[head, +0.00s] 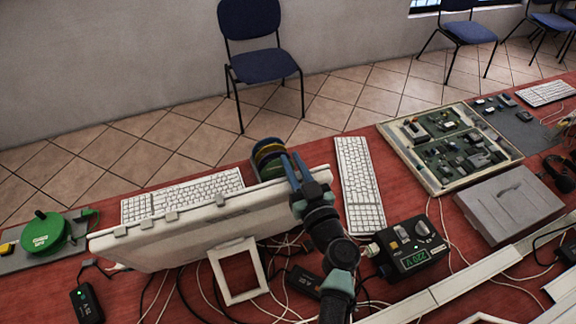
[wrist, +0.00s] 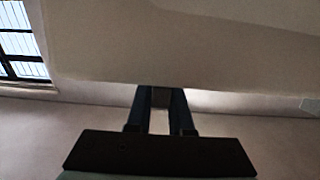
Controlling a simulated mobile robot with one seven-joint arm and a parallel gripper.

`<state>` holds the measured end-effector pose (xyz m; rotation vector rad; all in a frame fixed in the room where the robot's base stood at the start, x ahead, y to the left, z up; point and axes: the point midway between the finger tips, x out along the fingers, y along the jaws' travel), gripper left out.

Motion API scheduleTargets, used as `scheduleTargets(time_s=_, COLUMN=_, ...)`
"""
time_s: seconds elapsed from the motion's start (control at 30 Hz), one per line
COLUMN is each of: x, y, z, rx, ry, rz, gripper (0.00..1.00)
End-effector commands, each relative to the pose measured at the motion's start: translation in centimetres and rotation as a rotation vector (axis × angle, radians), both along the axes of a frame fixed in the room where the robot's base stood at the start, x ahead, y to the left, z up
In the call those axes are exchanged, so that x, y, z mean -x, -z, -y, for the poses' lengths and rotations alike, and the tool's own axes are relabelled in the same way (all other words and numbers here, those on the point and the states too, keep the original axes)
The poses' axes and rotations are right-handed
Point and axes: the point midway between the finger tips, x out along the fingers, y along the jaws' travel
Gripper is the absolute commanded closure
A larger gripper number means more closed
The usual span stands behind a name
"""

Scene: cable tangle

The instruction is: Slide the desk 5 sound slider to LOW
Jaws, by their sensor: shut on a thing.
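My gripper (head: 293,168) is at the right end of the white monitor (head: 200,236), by its top edge. In the wrist view, its two dark fingers (wrist: 160,98) point up to the lower edge of a pale panel (wrist: 200,45), with a small grey block (wrist: 160,97) between them. The gripper is shut on this block. Several grey tabs (head: 172,215) sit along the monitor's top edge. I cannot read any LOW mark or tell which part is the desk 5 sound slider.
A black box with knobs and a green display (head: 410,252) stands right of my arm. Keyboards (head: 360,185) (head: 183,195), coloured discs (head: 267,157), a circuit-board tray (head: 455,148) and a grey case (head: 508,203) lie on the red desk. Loose cables run near the monitor stand (head: 238,270).

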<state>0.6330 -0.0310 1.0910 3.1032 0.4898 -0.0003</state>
Motion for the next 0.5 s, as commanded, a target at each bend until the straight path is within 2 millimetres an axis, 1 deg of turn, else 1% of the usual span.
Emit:
scheduleTargets(time_s=0.07, x=0.01, y=-0.03, z=0.04, rx=0.001, ry=0.001, rz=0.000, gripper=1.00)
scheduleTargets(time_s=0.1, x=0.01, y=-0.03, z=0.03, rx=0.001, ry=0.001, rz=0.000, gripper=0.73)
scheduleTargets(time_s=0.23, x=0.02, y=-0.02, z=0.02, rx=0.001, ry=0.001, rz=0.000, gripper=0.50)
scheduleTargets(time_s=0.5, x=0.04, y=0.00, z=-0.02, rx=0.000, ry=0.000, rz=0.000, gripper=0.50)
